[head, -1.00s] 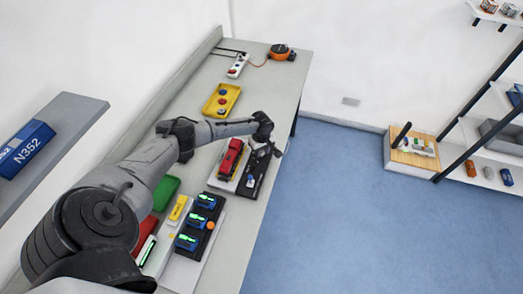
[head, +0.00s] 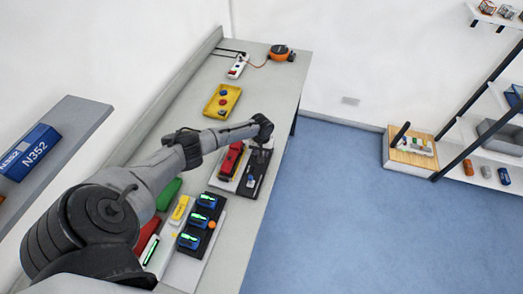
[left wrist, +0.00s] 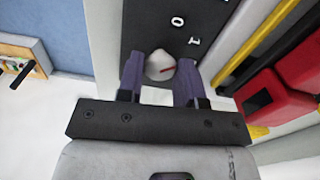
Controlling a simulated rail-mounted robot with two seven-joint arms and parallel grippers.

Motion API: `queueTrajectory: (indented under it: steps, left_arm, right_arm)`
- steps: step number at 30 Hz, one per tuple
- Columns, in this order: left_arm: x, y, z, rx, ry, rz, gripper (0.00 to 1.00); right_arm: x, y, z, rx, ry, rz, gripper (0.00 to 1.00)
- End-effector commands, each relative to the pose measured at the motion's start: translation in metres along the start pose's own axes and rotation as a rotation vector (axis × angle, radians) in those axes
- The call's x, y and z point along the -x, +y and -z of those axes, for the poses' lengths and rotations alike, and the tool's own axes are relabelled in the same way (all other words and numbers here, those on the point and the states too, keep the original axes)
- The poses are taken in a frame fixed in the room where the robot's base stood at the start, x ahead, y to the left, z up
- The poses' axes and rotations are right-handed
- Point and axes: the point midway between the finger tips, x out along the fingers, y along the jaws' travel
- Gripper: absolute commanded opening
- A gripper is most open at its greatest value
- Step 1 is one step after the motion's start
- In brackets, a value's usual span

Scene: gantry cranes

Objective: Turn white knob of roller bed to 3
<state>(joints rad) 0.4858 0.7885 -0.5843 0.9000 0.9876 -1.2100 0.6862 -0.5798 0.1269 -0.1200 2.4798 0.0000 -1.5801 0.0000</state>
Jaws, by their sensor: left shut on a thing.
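What look like a 0 and a 1 show on the panel beyond the knob; any other marks are hidden by the finger. My left gripper (left wrist: 161,72) has one finger on each side of the knob and is shut on it. In the head view the left gripper (head: 263,147) is over the black panel (head: 256,172) beside a red vehicle (head: 231,158). My right gripper is not in view.
Black-based blue units with green displays (head: 200,220) stand nearer on the bench. A yellow button box (head: 222,101) and an orange reel (head: 281,52) lie farther back. A wooden-topped box (head: 413,150) and a shelf stand right, across clear blue floor.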

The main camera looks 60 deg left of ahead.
Motion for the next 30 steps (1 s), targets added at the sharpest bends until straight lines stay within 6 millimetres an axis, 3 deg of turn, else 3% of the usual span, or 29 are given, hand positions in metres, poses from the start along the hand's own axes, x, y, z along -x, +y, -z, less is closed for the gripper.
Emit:
queueTrajectory:
  steps: [30]
  left_arm:
    - [-0.0005,0.0003,0.0001,-0.963,0.000,0.000,0.10]
  right_arm:
    - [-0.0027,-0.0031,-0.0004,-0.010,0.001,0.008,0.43]
